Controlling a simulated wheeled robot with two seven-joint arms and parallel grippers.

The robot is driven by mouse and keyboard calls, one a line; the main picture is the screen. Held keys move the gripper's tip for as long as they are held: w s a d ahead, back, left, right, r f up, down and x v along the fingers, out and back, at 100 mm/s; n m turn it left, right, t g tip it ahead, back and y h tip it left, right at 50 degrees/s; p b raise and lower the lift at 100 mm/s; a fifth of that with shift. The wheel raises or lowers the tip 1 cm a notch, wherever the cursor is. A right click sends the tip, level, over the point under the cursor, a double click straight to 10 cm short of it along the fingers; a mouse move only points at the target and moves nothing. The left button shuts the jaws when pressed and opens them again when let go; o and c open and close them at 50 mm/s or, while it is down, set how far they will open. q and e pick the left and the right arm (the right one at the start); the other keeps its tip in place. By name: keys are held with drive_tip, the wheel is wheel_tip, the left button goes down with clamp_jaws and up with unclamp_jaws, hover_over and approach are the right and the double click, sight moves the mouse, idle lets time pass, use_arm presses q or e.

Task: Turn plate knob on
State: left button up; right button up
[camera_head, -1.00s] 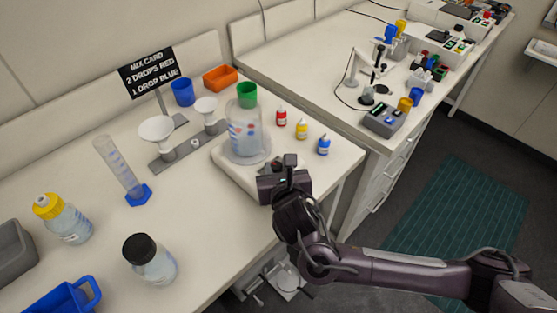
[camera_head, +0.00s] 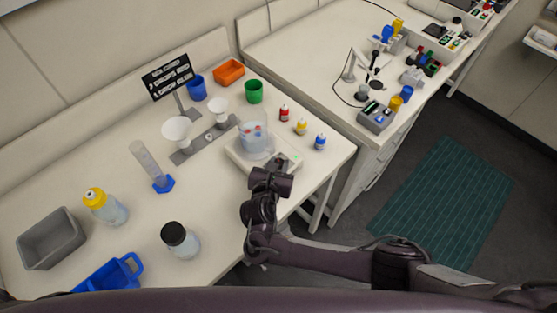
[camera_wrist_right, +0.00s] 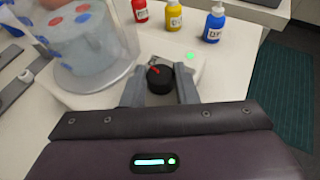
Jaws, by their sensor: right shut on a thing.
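The white plate (camera_head: 238,158) stands near the right end of the bench, with a clear beaker (camera_head: 254,140) of liquid on it. In the right wrist view, the black plate knob (camera_wrist_right: 160,80) with a red mark sits at the plate's front corner. A green light (camera_wrist_right: 191,56) glows beside it. My right gripper (camera_head: 275,168) reaches in from the front. In the wrist view its two fingers (camera_wrist_right: 161,88) are shut on the knob, one on each side. The gripper mostly hides the knob in the head view. My left gripper is not in view.
Red (camera_head: 285,113), yellow (camera_head: 301,127) and blue (camera_head: 320,142) dropper bottles stand just behind the plate. A green cup (camera_head: 254,92) and funnel stand (camera_head: 190,150) are farther back. The beaker is close to the gripper's left. The bench's right edge is near.

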drive_tip(key=shift+h, duration=0.3)
drive_tip(key=o, duration=1)
drive_tip(key=shift+w, duration=0.1)
drive_tip(key=shift+v, duration=3.9)
